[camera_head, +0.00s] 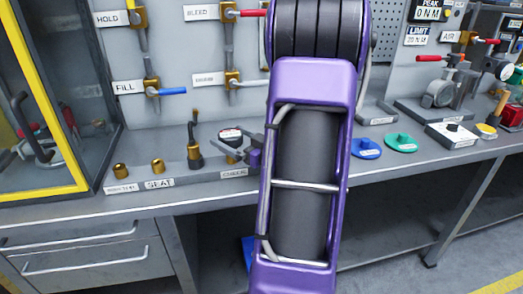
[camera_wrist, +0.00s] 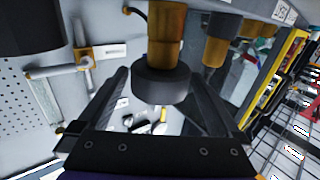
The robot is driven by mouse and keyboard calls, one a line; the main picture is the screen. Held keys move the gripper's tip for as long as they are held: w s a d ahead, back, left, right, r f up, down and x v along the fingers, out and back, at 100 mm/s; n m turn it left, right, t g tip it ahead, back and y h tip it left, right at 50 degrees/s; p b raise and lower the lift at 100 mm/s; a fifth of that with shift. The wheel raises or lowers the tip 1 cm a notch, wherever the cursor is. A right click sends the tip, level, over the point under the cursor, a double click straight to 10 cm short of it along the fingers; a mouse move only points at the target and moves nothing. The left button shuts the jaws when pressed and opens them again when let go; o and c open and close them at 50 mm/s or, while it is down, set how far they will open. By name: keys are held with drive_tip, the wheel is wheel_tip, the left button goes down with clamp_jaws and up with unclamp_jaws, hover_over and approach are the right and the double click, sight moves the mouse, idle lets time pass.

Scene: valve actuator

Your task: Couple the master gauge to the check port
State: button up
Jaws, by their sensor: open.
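My gripper (camera_head: 241,147) is by the right part of the grey fitting rail (camera_head: 140,184) on the bench, partly hidden by my arm. In the wrist view its two dark fingers (camera_wrist: 160,88) are open, one on each side of a dark round body on a brass stem (camera_wrist: 163,40). Contact cannot be told. A round, white-faced gauge (camera_head: 230,133) stands by the gripper in the head view; it appears to be this same body. Left of it on the rail are a dark-based brass fitting (camera_head: 194,154) and two short brass fittings (camera_head: 158,166). Which is the check port cannot be read.
Behind the rail, a panel carries valves, including a blue handle (camera_head: 172,91) and a red handle (camera_head: 250,13). A yellow-framed cabinet (camera_head: 75,150) stands left. Blue (camera_head: 366,149) and green (camera_head: 401,143) discs lie right. The front bench strip is clear.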

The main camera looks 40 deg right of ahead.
drive_tip(key=s+d, duration=0.1)
drive_tip(key=s, duration=1.3)
drive_tip(key=shift+d+r, duration=0.1)
